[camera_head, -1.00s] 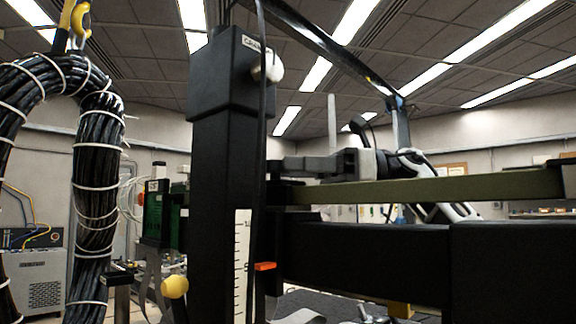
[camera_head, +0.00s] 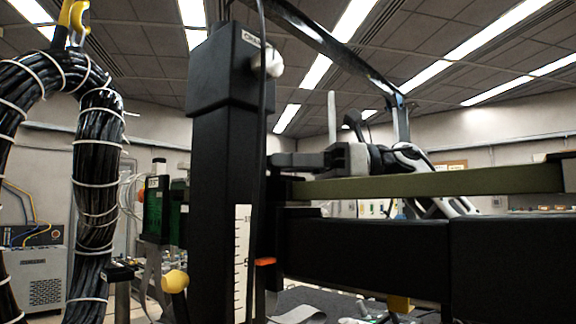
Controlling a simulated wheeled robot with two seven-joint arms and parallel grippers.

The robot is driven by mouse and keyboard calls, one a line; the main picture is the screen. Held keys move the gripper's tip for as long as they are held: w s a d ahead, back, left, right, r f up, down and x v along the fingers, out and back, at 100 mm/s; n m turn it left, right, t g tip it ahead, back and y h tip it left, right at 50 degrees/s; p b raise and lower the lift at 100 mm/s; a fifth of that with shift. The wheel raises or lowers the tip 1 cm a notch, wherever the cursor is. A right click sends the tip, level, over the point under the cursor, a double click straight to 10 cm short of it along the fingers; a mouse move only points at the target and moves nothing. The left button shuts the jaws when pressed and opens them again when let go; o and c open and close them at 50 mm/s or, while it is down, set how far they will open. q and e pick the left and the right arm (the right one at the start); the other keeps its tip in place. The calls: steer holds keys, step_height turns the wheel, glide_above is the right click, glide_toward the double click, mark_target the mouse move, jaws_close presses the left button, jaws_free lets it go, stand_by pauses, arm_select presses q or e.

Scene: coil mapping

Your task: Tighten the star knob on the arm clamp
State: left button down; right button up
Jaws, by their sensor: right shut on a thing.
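A black upright post (camera_head: 222,180) stands in the middle, with a dark horizontal arm (camera_head: 370,255) running right from it. The clamp area (camera_head: 277,190) is where the arm meets the post. My right gripper (camera_head: 292,160) comes in from the right behind the olive bar, its grey fingers pointing left at the clamp area. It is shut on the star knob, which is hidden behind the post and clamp. A white knob (camera_head: 273,63) sits high on the post and a yellow knob (camera_head: 174,281) low on its left. My left gripper is not in view.
An olive bar (camera_head: 430,183) runs above the dark arm and blocks the lower view. A thick black cable coil (camera_head: 97,190) hangs at left from a yellow hook (camera_head: 75,15). A white scale (camera_head: 242,262) with an orange pointer (camera_head: 265,262) is on the post.

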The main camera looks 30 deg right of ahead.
steer(key=m+t, duration=0.1)
steer(key=t+h+b, duration=0.1)
steer(key=shift+s+f+m+t, duration=0.1)
steer(key=shift+s+m+t, duration=0.1)
steer(key=shift+m+t, duration=0.15)
steer(key=shift+s+a+m+t+h+b, duration=0.1)
steer(key=shift+m+t+h+b, duration=0.2)
steer(key=shift+m+t+h, duration=0.85)
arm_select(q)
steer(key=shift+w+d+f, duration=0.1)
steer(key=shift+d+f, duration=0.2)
arm_select(e)
steer(key=shift+s+a+m+t+h, duration=0.1)
steer(key=shift+m+t+h, duration=0.65)
steer(key=shift+t, duration=0.25)
steer(key=o, duration=1)
